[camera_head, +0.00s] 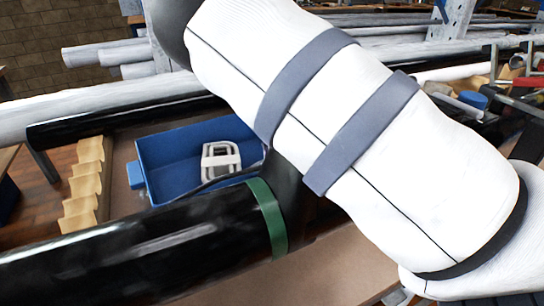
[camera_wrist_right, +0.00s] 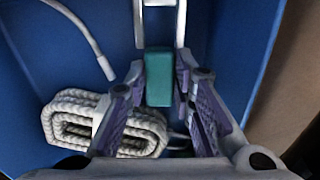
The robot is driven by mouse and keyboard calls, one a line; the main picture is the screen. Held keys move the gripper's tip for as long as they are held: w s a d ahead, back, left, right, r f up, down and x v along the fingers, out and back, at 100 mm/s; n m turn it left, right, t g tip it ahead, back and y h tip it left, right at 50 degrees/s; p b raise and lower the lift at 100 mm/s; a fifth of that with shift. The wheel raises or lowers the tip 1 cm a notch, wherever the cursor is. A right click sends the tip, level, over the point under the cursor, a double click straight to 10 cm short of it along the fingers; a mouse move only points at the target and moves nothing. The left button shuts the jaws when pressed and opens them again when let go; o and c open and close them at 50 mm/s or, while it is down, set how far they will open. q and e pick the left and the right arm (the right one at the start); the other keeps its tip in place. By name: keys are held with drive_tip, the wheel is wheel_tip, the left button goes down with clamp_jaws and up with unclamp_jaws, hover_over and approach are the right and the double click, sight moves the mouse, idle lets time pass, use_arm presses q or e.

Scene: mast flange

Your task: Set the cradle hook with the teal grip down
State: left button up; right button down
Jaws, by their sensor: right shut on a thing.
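The cradle hook shows in the right wrist view as a teal grip (camera_wrist_right: 159,78) with a pale metal frame (camera_wrist_right: 160,14) running up out of the picture. My right gripper (camera_wrist_right: 160,92) is shut on the teal grip, one purple-padded finger on each side. The hook is over or inside a blue bin (camera_wrist_right: 30,50); whether it touches the bin floor I cannot tell. In the head view my white arm crosses the picture and hides the right gripper and the hook. The blue bin (camera_head: 180,138) shows left of that arm. My left gripper is in neither view.
A pale coiled strap or rope (camera_wrist_right: 70,122) lies in the bin, left of the gripper; it also shows in the head view (camera_head: 221,158). A black pipe with a green band (camera_head: 267,215) runs in front of the bin. A wooden notched rack (camera_head: 85,185) stands left.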

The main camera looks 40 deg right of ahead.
drive_tip(key=c, duration=1.2)
unclamp_jaws()
drive_tip(key=shift+f, duration=0.1)
drive_tip(key=shift+c, duration=0.2)
wheel_tip(320, 180, up, 13)
